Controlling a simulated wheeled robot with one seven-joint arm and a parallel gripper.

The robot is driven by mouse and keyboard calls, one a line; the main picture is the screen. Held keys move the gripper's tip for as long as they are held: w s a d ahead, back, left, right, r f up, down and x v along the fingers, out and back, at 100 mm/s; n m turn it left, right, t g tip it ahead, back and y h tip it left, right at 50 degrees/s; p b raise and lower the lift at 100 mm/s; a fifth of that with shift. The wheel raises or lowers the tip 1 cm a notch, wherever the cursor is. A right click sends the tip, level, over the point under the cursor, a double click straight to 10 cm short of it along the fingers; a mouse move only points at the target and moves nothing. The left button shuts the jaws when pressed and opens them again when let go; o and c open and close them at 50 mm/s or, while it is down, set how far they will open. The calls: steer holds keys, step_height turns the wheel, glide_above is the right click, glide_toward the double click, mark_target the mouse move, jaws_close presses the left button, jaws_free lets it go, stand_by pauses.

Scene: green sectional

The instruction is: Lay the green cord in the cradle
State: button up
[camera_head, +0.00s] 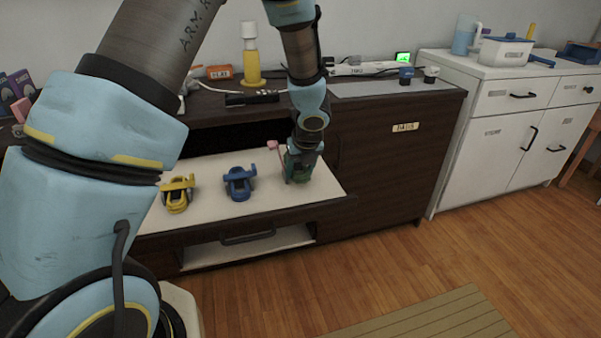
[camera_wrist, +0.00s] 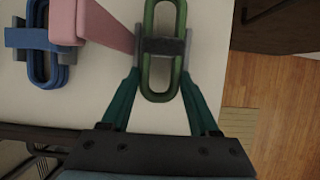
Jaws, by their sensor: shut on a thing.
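The green cord (camera_wrist: 163,76) is a long looped bundle with a dark band around its middle. It lies between the fingers of my gripper (camera_wrist: 163,46), which is shut on it at the band. In the head view my gripper (camera_head: 302,162) is low over the right part of the white shelf (camera_head: 215,218), largely covering the cord. I cannot tell whether the cord touches the shelf. A pink piece (camera_wrist: 92,22) is close beside the left finger. I cannot pick out the cradle with certainty.
A blue looped bundle (camera_head: 240,183) and a yellow one (camera_head: 178,193) sit left of my gripper on the shelf. The dark desk's upper top holds a yellow-and-white bottle (camera_head: 251,62) and a black strip (camera_head: 252,98). A dark cabinet side (camera_head: 380,160) rises right of the shelf.

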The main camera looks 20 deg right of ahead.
mark_target(302, 177)
steer(key=shift+s+a+f, duration=0.1)
steer(key=shift+s+f, duration=0.3)
steer(key=shift+f, duration=0.25)
steer(key=shift+s+a+f, duration=0.1)
steer(key=shift+s+f, duration=0.3)
steer(key=shift+f, duration=0.2)
steer(key=o, duration=1.1)
steer(key=shift+d, duration=0.1)
steer(key=o, duration=0.3)
steer(key=shift+r, duration=0.1)
steer(key=shift+o, duration=0.4)
steer(key=w+r+p+v, duration=0.1)
steer(key=w+p+v, duration=0.1)
steer(key=v, duration=1)
steer(key=shift+p, duration=0.3)
steer(key=shift+d+r, duration=0.1)
steer(key=shift+w, duration=0.1)
